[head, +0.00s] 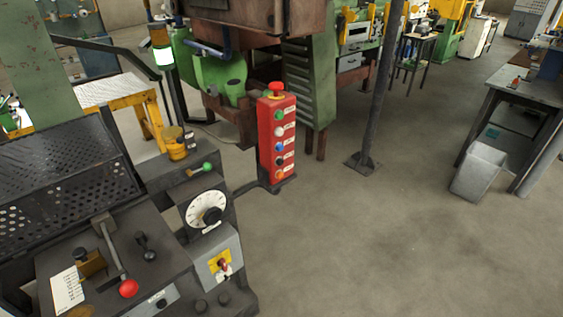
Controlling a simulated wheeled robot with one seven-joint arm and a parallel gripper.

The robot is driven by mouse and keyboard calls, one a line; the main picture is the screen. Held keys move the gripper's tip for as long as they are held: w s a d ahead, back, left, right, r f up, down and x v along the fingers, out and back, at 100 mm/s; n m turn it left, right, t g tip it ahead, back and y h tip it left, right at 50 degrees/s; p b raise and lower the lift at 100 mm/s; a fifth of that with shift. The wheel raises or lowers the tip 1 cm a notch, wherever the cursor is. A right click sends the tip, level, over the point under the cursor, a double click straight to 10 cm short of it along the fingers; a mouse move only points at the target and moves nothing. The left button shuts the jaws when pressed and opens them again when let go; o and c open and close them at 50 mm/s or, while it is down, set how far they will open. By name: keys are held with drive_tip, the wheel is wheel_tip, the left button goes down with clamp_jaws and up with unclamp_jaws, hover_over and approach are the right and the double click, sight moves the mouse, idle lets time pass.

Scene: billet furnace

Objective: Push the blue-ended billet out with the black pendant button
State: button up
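The red pendant box (264,150) stands upright near the middle of the head view, with a column of buttons on its front. From top to bottom they are green, white, blue, black and orange. The black button (279,160) is second from the bottom, with a small label beside it. A red mushroom button (276,89) sits on top of the box. I cannot make out a blue-ended billet in this view. My gripper is not in view.
A dark control desk with a red-knobbed lever (129,288), a dial (207,209) and a green-knobbed lever (208,166) fills the front left. A grey post (376,90) stands right of the pendant. A grey bin (478,172) is further right. The floor between is clear.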

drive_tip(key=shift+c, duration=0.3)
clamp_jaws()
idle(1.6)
